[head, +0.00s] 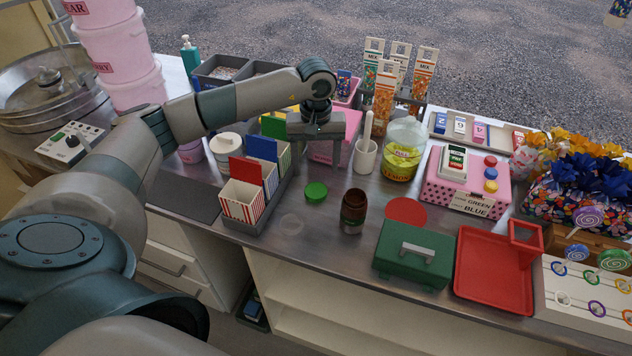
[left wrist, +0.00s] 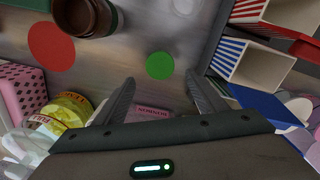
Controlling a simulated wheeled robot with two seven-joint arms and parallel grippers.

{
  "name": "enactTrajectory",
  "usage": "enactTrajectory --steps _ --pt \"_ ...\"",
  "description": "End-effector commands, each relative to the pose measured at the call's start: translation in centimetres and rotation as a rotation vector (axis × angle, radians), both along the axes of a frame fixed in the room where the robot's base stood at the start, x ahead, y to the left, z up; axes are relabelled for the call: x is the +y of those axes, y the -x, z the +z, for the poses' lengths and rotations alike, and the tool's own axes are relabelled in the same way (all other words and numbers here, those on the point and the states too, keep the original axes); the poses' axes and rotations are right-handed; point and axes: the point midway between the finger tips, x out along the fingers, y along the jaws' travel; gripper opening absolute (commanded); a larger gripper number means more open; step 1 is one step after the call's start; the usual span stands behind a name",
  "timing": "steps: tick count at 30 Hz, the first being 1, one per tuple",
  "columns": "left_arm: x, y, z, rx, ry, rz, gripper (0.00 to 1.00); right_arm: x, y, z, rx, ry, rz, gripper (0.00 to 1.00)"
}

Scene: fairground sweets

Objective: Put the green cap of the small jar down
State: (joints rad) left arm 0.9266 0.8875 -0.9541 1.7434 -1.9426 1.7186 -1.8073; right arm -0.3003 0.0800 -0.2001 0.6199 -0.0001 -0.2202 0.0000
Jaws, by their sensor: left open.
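The green cap (head: 316,192) lies on the metal counter between the striped boxes and the small brown jar (head: 353,212). The jar stands upright with its dark mouth uncovered. My left gripper (head: 320,160) is open and empty, behind the cap and apart from it in the head view. In the left wrist view the cap (left wrist: 160,65) shows whole, just beyond the gap between the fingertips (left wrist: 160,78). The jar (left wrist: 88,15) is at the top left there. My right gripper is not in view.
Striped boxes (head: 242,205) in a grey rack stand left of the cap. A faint clear disc (head: 292,226) lies in front. A red disc (head: 406,211), green case (head: 412,255) and red tray (head: 494,285) are to the right. A white cup (head: 366,158) stands close right of the gripper.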

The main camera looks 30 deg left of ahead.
Motion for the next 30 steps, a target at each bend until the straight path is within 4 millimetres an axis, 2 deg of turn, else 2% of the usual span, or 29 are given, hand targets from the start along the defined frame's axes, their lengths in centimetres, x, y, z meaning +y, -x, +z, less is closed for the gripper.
enactTrajectory --steps 3,10,30 --pt "0.0 -0.1 1.7 -0.004 0.001 -0.002 0.65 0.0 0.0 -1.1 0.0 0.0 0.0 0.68" --pt "-0.1 0.0 3.9 -0.001 0.001 -0.001 0.65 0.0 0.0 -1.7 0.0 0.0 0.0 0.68" --pt "-0.3 0.0 4.0 0.0 0.009 -0.001 0.65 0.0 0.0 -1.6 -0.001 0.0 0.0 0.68"
